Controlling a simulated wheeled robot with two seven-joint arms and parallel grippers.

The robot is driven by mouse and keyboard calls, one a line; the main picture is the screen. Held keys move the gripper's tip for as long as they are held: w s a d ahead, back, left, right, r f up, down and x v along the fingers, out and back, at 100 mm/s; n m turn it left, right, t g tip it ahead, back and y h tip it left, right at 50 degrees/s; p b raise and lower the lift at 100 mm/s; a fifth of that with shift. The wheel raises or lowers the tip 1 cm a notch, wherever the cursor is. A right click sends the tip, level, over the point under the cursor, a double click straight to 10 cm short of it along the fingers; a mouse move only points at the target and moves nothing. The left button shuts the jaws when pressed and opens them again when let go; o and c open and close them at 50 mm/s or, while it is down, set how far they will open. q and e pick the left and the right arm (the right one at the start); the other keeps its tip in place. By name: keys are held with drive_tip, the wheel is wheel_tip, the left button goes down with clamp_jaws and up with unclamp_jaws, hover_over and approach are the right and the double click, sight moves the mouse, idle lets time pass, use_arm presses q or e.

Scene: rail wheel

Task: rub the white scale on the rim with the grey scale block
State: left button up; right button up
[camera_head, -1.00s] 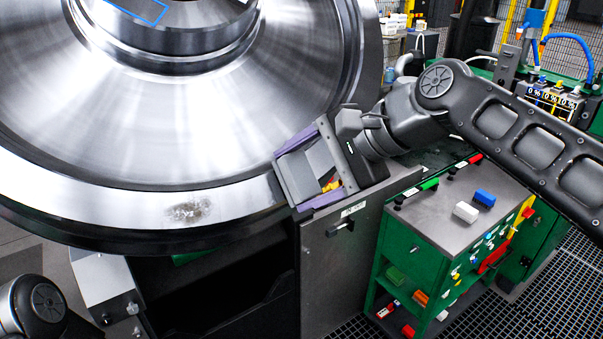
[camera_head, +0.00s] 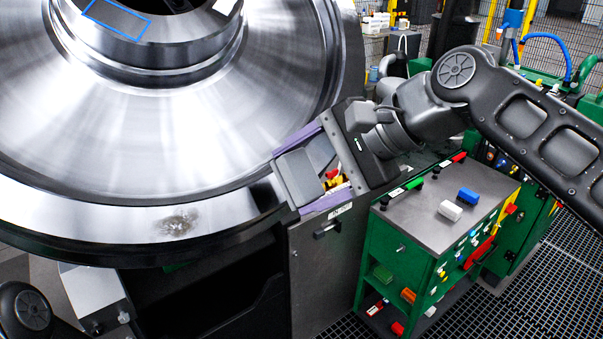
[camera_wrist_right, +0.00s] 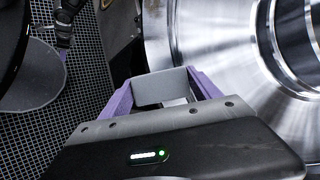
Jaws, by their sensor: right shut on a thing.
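The large steel wheel (camera_head: 160,120) fills the left of the head view, and its bright rim runs along the bottom. The scale (camera_head: 177,222) is a mottled whitish-grey patch on the lower rim. My right gripper (camera_head: 285,180) has purple fingers and is shut on the grey scale block (camera_head: 300,176). The block is right of the scale patch, close to the rim's right side; I cannot tell if it touches. In the right wrist view the block (camera_wrist_right: 160,88) sits between the purple fingers, with the wheel (camera_wrist_right: 240,60) beyond.
A green tool cart (camera_head: 420,240) stands at lower right, with a white block (camera_head: 450,210) and a blue block (camera_head: 468,197) on its grey top. A grey cabinet panel (camera_head: 325,280) is below the gripper. Grating floor lies around the cart.

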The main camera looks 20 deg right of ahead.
drive_tip(key=shift+s+d+r, duration=0.2)
drive_tip(key=shift+s+r, duration=0.3)
drive_tip(key=shift+r, duration=0.05)
drive_tip(key=shift+s+d+r, duration=0.15)
drive_tip(key=shift+s+r, duration=0.35)
